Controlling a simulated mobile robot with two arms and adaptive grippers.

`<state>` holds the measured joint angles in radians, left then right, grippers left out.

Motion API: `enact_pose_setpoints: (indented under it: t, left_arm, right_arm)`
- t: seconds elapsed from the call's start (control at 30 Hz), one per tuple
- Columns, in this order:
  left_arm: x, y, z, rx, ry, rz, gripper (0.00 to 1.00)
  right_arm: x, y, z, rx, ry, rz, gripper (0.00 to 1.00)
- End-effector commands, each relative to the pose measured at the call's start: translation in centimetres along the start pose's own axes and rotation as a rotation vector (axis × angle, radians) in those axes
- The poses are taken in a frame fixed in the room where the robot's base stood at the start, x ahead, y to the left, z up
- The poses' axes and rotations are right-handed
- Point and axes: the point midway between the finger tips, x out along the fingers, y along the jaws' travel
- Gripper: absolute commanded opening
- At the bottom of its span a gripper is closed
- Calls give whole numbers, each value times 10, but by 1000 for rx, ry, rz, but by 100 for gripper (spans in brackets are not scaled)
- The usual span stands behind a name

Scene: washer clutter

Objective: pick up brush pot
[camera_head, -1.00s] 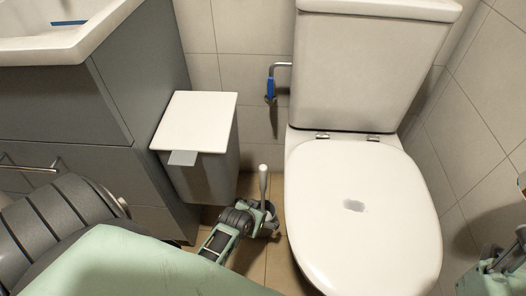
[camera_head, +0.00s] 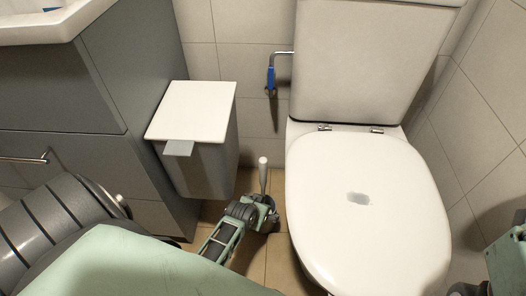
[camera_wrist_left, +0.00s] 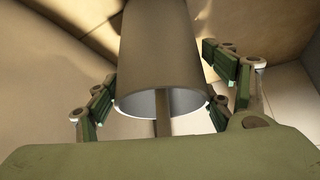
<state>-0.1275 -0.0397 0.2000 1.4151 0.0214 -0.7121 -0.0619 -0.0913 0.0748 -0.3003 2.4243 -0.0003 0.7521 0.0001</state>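The brush pot (camera_wrist_left: 158,60) is a grey-beige cylinder with a light rim, filling the middle of the left wrist view. A thin brush handle (camera_wrist_left: 162,112) comes out of its round opening. In the head view the pale brush handle (camera_head: 263,176) stands upright on the floor between bin and toilet, and my left gripper mostly hides the pot. My left gripper (camera_head: 264,212) is at the pot, its green-padded fingers on both sides of it in the left wrist view (camera_wrist_left: 160,103). Whether the pads press on it is unclear. My right gripper's fingers do not show.
A grey bin with a white lid (camera_head: 191,112) stands left of the pot, beside a grey cabinet (camera_head: 60,90). The toilet (camera_head: 370,200) is close on the right. The floor gap is narrow.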

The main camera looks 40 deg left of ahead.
Motion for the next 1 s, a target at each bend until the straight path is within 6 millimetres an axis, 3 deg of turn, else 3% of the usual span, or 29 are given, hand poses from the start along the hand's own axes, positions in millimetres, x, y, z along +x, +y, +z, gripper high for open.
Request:
enact_pose_setpoints:
  t: [0.63, 1.0]
  left_arm:
    - [0, -1, 0, 2, -1, -2, 13]
    - [-5, -1, -7, 2, 10, -2, 12]
  right_arm:
    - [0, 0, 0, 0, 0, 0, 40]
    - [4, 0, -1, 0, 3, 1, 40]
